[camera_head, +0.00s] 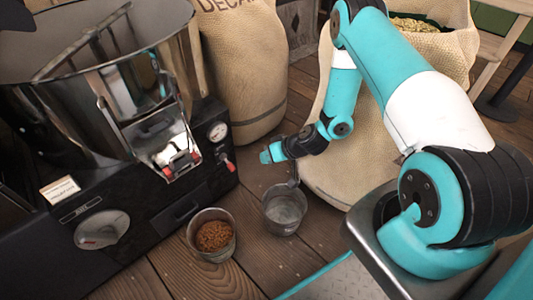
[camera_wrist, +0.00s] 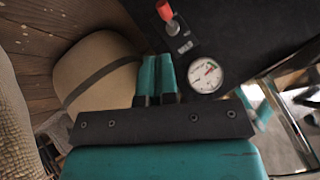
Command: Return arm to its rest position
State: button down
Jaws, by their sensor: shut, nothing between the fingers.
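My teal and white arm (camera_head: 415,95) reaches from the lower right toward the middle of the head view, bent at the elbow. My gripper (camera_head: 266,155) is at its end, above and a little left of a grey metal cup (camera_head: 285,210). In the wrist view, the teal fingers of my gripper (camera_wrist: 157,78) are together with nothing held between them. A short dark piece shows between the wrist and the cup's rim; I cannot tell what it is.
A roasting machine (camera_head: 140,150) with a gauge (camera_wrist: 208,75) and red-tipped levers stands left. A cup of brown beans (camera_head: 213,235) is on the plank floor. A DECAF sack (camera_head: 245,70) stands behind; an open sack (camera_head: 350,165) stands behind my arm.

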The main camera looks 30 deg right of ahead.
jog(key=shift+s+d+r, duration=0.1)
jog(key=shift+s+d, duration=0.45)
jog(key=shift+s, duration=0.05)
jog(key=s+a+r+n+g, duration=0.2)
jog(key=a+r, duration=0.2)
jog(key=r, duration=0.5)
jog(key=s+a+r+n+g+y, duration=0.1)
jog(key=a+r, duration=0.3)
jog(key=r, duration=0.4)
jog(key=s+a+r+n+g, duration=0.2)
jog(key=a+r, duration=0.3)
jog(key=r, duration=0.4)
jog(key=s+a+r+n+g+h+p, duration=0.1)
jog(key=s+r, duration=0.6)
jog(key=s, duration=0.3)
jog(key=s+r+n+g+h+p, duration=0.1)
jog(key=s+r+h, duration=0.1)
jog(key=s+r, duration=0.65)
notch_tip(320, 180, up, 32)
jog(key=p, duration=3.3)
jog(key=shift+s+r+p, duration=0.15)
jog(key=shift+s+p, duration=0.15)
jog(key=shift+s, duration=0.1)
